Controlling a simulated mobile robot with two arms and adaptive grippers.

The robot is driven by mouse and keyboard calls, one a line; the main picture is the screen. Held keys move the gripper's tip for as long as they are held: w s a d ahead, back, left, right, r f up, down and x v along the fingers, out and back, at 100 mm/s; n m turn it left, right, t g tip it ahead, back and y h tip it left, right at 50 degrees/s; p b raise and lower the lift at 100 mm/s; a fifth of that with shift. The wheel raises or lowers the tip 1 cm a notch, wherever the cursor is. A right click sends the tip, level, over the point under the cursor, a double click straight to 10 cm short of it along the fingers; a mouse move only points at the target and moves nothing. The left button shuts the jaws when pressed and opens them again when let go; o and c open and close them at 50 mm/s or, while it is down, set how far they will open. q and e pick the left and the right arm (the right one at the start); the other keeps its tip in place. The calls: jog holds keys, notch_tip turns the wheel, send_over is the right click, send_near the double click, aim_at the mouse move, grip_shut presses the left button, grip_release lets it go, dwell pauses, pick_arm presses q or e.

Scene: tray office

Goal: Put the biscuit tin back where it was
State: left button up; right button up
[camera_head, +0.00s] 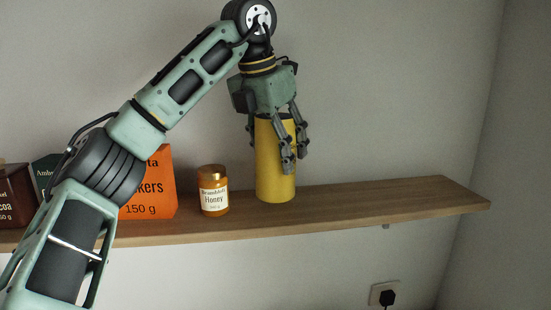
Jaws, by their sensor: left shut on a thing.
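A yellow cylindrical tin (272,178), which I take as the biscuit tin, is upright at the wooden shelf (400,197), right of the honey jar. No label shows on its visible side. My left gripper (288,150) comes down from above, with its fingers around the upper part of the tin, shut on it. The tin's base appears to be at the shelf top; I cannot tell whether it rests fully there. The fingers hide part of its upper side. My right gripper is not in view.
A honey jar (213,198) stands just left of the tin with a small gap. Farther left are an orange crackers box (152,190), a dark green pack (44,170) and a brown cocoa box (14,197). The shelf right of the tin is clear. A wall socket (384,294) sits below.

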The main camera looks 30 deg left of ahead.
pick_arm(q)
jog(key=shift+s+f, duration=0.15)
jog(key=shift+f, duration=0.4)
jog(key=shift+f+p, duration=0.35)
jog(key=shift+a+f, duration=0.2)
jog(key=shift+f, duration=0.1)
jog(key=shift+d, duration=0.1)
jog(key=o, duration=1.2)
jog(key=shift+d, duration=0.1)
jog(key=shift+o, duration=0.2)
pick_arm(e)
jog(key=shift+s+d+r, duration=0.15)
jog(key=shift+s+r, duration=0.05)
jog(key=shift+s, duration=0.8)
